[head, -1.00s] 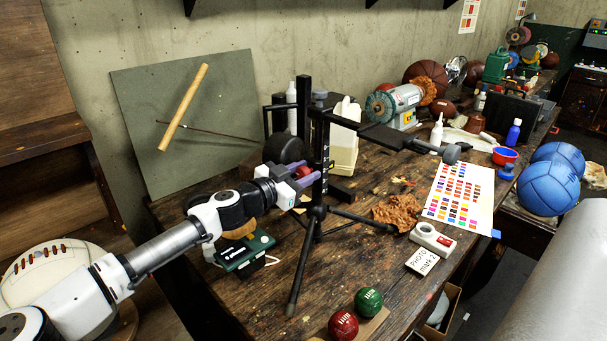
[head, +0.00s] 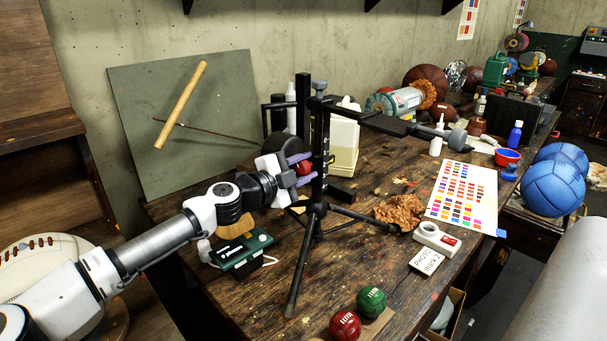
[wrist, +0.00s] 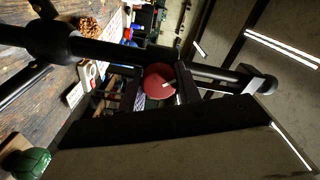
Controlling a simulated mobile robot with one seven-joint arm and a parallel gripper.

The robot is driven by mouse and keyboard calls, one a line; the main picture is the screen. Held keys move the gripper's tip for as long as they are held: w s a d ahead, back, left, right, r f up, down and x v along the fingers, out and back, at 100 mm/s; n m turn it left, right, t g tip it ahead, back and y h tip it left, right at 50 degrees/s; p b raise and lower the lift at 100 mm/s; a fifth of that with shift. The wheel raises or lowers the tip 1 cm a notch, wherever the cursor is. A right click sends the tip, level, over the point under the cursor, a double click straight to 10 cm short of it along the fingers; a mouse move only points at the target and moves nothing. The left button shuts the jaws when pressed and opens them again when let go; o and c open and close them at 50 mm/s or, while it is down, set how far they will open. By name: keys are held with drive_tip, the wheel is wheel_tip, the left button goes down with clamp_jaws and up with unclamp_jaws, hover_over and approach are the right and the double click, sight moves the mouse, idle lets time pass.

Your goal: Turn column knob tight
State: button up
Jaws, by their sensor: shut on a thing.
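The black column (head: 318,130) stands upright on a tripod (head: 316,208) on the workbench, with a black cross arm (head: 395,124) reaching right from it. A round red knob (head: 304,168) sits on the column's left side. My gripper (head: 306,169) comes from the left, its two purple fingers one above the other, shut on the knob. The finger contact is too dark there to make out.
A green device (head: 241,252) lies below my wrist. A white jug (head: 344,145) stands behind the column. Red (head: 345,325) and green (head: 371,301) balls lie at the front edge. A colour chart (head: 462,197) and a white switch box (head: 436,238) lie to the right.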

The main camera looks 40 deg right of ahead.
drive_tip(key=m+b, duration=0.3)
drive_tip(key=m, duration=0.2)
drive_tip(key=shift+f, duration=0.2)
drive_tip(key=shift+m+b, duration=0.9)
drive_tip(key=shift+m, duration=0.8)
drive_tip(key=o, duration=1)
drive_tip(key=shift+r, duration=0.1)
drive_tip(key=shift+c, duration=0.2)
drive_tip(key=shift+a, duration=0.1)
drive_tip(key=s+a+b, duration=0.1)
drive_tip(key=a+b, duration=0.3)
drive_tip(key=a, duration=0.9)
drive_tip(key=shift+a, duration=0.3)
